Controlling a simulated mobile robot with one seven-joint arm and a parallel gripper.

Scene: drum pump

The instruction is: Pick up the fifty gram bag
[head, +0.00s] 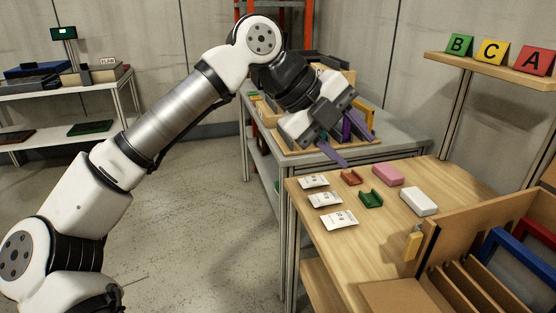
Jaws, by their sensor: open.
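Three small white bags with dark print lie flat in a row near the left edge of the wooden table: a far bag (314,181), a middle bag (325,199) and a near bag (339,220). The print is too small to read, so I cannot tell which is the fifty gram bag. My gripper (356,150) has purple fingers spread apart with nothing visible between them. It is raised in front of the grey bench, above and beyond the far bag, and touches none of the bags.
On the wooden table (385,255) lie a red holder (351,177), a green holder (371,199), a pink block (388,174) and a white block (418,201). A wooden rack (425,250) stands at the right. A grey bench (405,143) adjoins behind. Lettered signs sit on a shelf (500,66).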

